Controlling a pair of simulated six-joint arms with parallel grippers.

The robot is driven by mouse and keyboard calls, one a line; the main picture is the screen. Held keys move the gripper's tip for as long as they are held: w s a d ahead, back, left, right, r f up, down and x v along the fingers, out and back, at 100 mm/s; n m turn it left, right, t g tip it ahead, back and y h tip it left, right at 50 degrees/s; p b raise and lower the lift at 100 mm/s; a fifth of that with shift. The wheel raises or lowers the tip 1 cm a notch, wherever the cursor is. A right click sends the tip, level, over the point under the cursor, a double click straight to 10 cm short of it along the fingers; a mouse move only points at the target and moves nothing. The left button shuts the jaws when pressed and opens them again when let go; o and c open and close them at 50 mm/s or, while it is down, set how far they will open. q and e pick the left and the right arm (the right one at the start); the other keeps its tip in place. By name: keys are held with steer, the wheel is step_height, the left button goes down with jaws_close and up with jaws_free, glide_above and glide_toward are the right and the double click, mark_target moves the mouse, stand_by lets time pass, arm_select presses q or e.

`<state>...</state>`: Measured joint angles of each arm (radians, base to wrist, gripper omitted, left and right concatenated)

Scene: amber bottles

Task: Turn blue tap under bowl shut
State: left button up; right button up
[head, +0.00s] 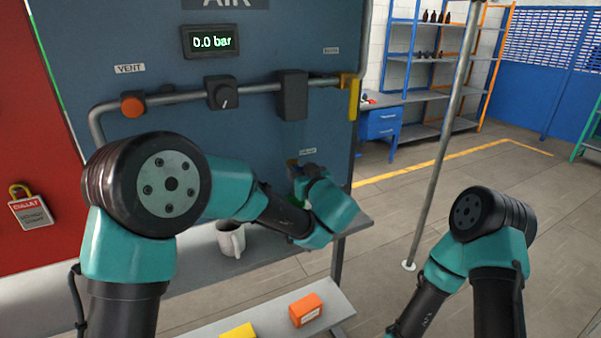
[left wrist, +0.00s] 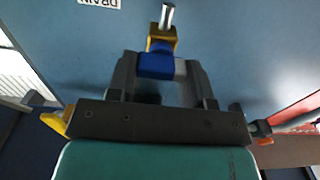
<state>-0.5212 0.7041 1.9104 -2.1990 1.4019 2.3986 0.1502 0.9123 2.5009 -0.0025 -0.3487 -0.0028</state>
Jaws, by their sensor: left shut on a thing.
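The blue tap (left wrist: 156,66) has a brass body with a metal pipe stub, on the blue panel near a DRAIN label (left wrist: 99,3). My left gripper (left wrist: 160,72) is shut on the blue tap, with one finger on each side of it. In the head view my left wrist covers most of the tap and fingers, low on the panel. A black block (head: 291,95), perhaps the bowl, hangs on the pipe above. My right gripper is out of view; only its arm shows at the lower right.
A black knob (head: 222,93), an orange knob (head: 132,106) and a yellow handle (head: 353,99) sit along the pipe. A mug (head: 231,240) stands on the shelf below. An orange box (head: 306,310) lies in front.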

arm_select(q)
steer(key=shift+c, duration=0.4)
steer(key=shift+m, duration=1.4)
steer(key=o, duration=0.9)
steer(key=v, duration=1.7)
steer(key=shift+s+d, duration=0.15)
steer(key=shift+d, duration=0.05)
